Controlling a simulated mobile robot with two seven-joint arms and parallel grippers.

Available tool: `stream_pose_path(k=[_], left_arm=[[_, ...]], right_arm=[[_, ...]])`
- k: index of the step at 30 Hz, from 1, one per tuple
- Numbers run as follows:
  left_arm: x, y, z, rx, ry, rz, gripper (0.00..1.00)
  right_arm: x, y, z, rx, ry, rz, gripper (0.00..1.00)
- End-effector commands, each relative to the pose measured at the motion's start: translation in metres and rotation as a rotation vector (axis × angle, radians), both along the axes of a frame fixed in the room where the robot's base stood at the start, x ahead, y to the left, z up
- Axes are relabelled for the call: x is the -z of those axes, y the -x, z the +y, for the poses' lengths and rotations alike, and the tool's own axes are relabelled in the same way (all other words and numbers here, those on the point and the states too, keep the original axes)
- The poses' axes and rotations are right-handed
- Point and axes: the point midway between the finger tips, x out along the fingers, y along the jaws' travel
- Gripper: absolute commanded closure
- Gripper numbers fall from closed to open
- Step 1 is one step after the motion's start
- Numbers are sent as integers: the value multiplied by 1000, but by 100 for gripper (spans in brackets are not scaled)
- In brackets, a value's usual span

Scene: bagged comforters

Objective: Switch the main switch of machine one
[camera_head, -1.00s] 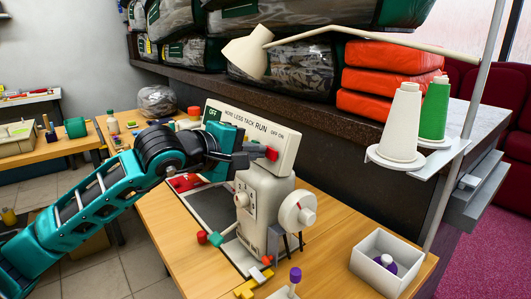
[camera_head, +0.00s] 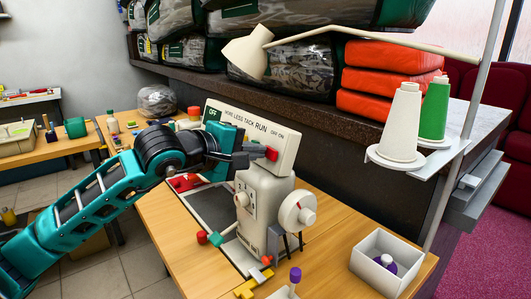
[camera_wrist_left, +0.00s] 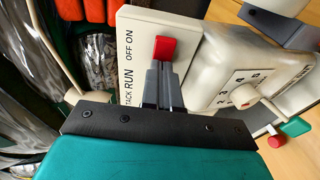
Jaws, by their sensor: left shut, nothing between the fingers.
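The machine (camera_head: 265,205) is a cream sewing machine on the wooden table, with a white panel (camera_head: 238,122) on top reading "MORE LESS TACK RUN OFF ON". The red main switch (camera_head: 271,153) is at the panel's right end, below the "OFF ON" label. It also shows in the left wrist view (camera_wrist_left: 166,48). My left gripper (camera_head: 262,154) is shut and empty, its fingertips at the red switch. In the left wrist view the fingertips (camera_wrist_left: 164,66) meet the switch's lower edge; whether they press it I cannot tell. My right gripper is out of view.
A handwheel (camera_head: 297,212) sticks out on the machine's right side. A thread stand holds a white cone (camera_head: 401,122) and a green cone (camera_head: 434,108). A white box (camera_head: 385,262) with a purple spool stands at the table's right. Bagged comforters fill the shelf behind.

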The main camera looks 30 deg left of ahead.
Motion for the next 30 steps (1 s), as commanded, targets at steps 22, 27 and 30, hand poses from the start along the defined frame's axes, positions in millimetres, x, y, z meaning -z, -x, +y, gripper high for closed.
stream_pose_path(k=[22,27,30], left_arm=[[-1,31,7,3,0,7,100],[-8,43,10,2,0,6,100],[-12,46,10,2,0,5,100]], right_arm=[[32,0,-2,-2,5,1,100],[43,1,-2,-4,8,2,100],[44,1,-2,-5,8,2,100]])
